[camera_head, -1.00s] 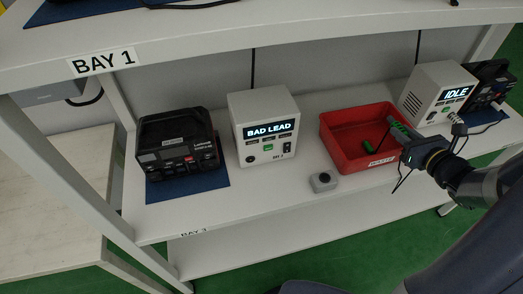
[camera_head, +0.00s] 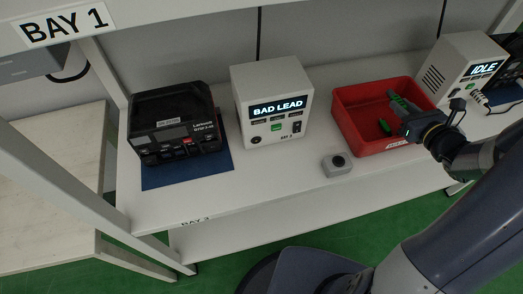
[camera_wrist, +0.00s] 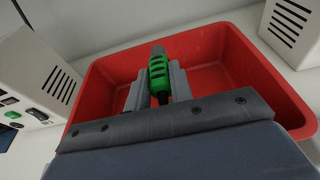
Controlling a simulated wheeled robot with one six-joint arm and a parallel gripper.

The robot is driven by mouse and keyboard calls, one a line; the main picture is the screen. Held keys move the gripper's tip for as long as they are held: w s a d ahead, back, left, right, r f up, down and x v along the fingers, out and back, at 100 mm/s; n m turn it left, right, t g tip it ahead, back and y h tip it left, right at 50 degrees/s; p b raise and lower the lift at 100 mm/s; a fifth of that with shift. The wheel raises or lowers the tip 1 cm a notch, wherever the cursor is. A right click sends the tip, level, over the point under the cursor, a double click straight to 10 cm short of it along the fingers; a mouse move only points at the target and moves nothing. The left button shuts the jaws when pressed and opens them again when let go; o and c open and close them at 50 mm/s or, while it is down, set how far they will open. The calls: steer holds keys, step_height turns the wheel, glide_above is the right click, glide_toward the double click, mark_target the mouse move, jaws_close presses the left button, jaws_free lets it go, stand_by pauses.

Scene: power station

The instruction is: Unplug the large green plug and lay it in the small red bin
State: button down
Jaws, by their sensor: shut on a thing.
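My gripper (camera_head: 398,104) is over the right part of the small red bin (camera_head: 347,123). In the wrist view my gripper (camera_wrist: 158,85) is shut on the large green plug (camera_wrist: 158,78), a green ribbed body with a grey tip and dark tail. The tip points away from the wrist. The plug is within the bin's outline, with the red bin (camera_wrist: 218,48) around and beneath it. Its height above the floor is unclear. A green piece (camera_head: 384,127) shows in the bin left of my fingers; I cannot tell whether it is separate.
The white "BAD LEAD" box (camera_head: 272,104) stands left of the bin, and the white "IDLE" box (camera_head: 462,62) right of it. A small grey button box (camera_head: 337,165) sits in front. A black unit (camera_head: 172,124) is on a blue mat at left. An upper shelf hangs above.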

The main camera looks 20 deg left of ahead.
steer(key=shift+f, duration=0.3)
steer(key=c, duration=1.2)
jaws_free()
steer(key=shift+o, duration=0.2)
steer(key=shift+s, duration=0.1)
steer(key=v, duration=1)
steer(key=shift+s+d+p, duration=0.2)
steer(key=shift+s+p, duration=0.1)
steer(key=shift+p, duration=0.1)
steer(key=shift+w+a, duration=0.1)
